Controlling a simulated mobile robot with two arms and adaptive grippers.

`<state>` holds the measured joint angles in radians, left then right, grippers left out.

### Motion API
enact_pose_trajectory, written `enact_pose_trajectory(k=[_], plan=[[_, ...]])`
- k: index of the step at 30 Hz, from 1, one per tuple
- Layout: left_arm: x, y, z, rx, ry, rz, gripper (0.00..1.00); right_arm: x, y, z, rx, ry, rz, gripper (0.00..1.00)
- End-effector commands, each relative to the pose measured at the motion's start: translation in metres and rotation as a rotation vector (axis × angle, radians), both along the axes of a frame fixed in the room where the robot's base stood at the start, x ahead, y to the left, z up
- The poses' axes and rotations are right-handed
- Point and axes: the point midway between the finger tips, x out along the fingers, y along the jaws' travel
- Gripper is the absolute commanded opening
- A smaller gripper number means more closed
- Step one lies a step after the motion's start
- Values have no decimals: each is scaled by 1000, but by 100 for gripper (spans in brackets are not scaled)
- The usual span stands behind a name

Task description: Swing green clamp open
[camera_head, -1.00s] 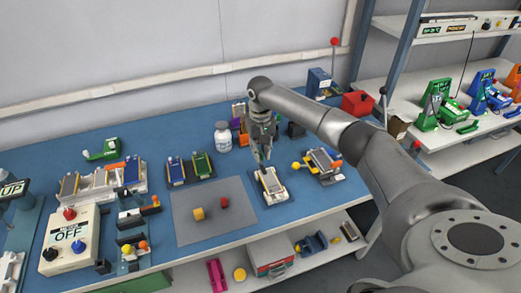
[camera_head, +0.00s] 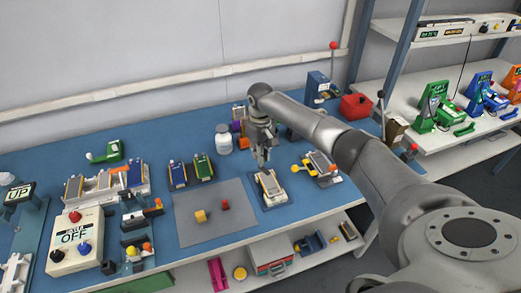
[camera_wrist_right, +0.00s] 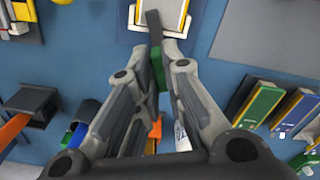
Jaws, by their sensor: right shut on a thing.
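My right gripper (camera_head: 262,158) is at the back edge of a white fixture (camera_head: 284,198) that carries a flat cell (camera_head: 269,184). In the right wrist view the fingers (camera_wrist_right: 158,48) are shut on the green clamp (camera_wrist_right: 157,70), whose dark bar (camera_wrist_right: 153,22) reaches toward the fixture (camera_wrist_right: 141,22). The bar's tip overlaps the near end of the cell (camera_wrist_right: 171,12) in that view; I cannot tell whether it touches. The clamp is mostly hidden by the gripper in the head view. My left gripper is not in view.
A second fixture (camera_head: 318,165) stands to the right. A white jar (camera_head: 223,140) and an orange item (camera_wrist_right: 155,132) are behind, near the gripper.

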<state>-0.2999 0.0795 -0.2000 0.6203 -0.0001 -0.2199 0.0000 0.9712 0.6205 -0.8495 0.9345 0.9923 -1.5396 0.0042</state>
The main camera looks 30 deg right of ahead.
Motion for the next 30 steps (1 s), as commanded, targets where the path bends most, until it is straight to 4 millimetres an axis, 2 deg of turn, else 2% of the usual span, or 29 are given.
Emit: enact_pose_trajectory(k=[3,12,30], plan=[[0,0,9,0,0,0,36,0,1,2,1,0,109,0],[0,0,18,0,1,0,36,1,0,1,1,-2,394,0],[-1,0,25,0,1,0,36,1,1,1,1,-3,944,0]])
